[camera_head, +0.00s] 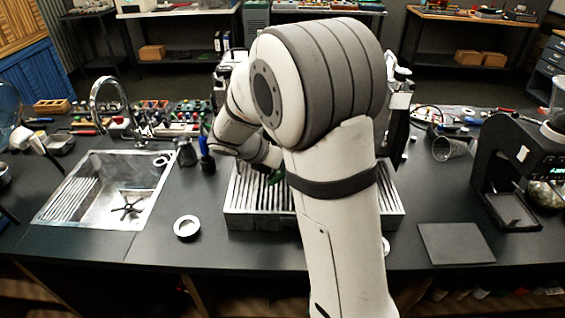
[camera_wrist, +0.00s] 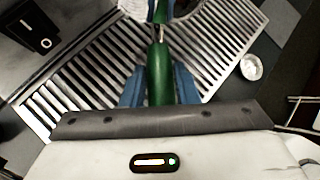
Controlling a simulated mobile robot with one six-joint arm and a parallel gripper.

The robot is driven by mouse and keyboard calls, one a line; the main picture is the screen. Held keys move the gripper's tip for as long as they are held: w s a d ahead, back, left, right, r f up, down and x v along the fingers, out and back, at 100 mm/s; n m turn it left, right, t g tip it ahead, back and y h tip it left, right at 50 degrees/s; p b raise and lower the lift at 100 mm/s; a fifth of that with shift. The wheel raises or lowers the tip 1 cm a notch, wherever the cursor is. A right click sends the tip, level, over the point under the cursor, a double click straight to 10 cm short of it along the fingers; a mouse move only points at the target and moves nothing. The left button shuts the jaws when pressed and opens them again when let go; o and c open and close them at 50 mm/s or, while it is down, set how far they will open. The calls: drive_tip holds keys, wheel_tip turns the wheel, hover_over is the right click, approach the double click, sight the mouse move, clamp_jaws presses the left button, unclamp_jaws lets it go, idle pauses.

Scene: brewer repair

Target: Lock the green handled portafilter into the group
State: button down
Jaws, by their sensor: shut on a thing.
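In the wrist view my gripper (camera_wrist: 160,88) has its two blue fingers closed on the green handle of the portafilter (camera_wrist: 159,66). The handle points away from my gripper, and the portafilter's metal head lies at the top edge of the picture, mostly cut off. It is over the slatted metal drip tray (camera_wrist: 88,78). In the head view my arm hides most of the brewer and its group, and only a small bit of the green handle (camera_head: 277,175) shows above the drip tray (camera_head: 250,212). I cannot tell whether the head sits in the group.
A sink (camera_head: 105,190) is on the left. A small round metal cup (camera_head: 187,227) stands on the counter left of the tray. A grinder (camera_head: 515,165) and a dark mat (camera_head: 455,243) are on the right. A switch panel (camera_wrist: 38,30) shows at upper left in the wrist view.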

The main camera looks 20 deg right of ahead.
drive_tip(key=shift+r+p, duration=1.15)
drive_tip(key=shift+p, duration=0.7)
idle(2.8)
idle(0.4)
drive_tip(key=s+d+n+t+y+b, duration=0.3)
drive_tip(key=s+d+n+t+y, duration=0.1)
drive_tip(key=n, duration=0.4)
drive_tip(key=shift+s+d+n+t, duration=0.3)
drive_tip(key=shift+s+d+t, duration=0.1)
drive_tip(key=shift+d+t, duration=0.4)
idle(0.4)
drive_tip(key=c, duration=1)
unclamp_jaws()
drive_tip(key=shift+c, duration=0.2)
drive_tip(key=shift+f, duration=0.1)
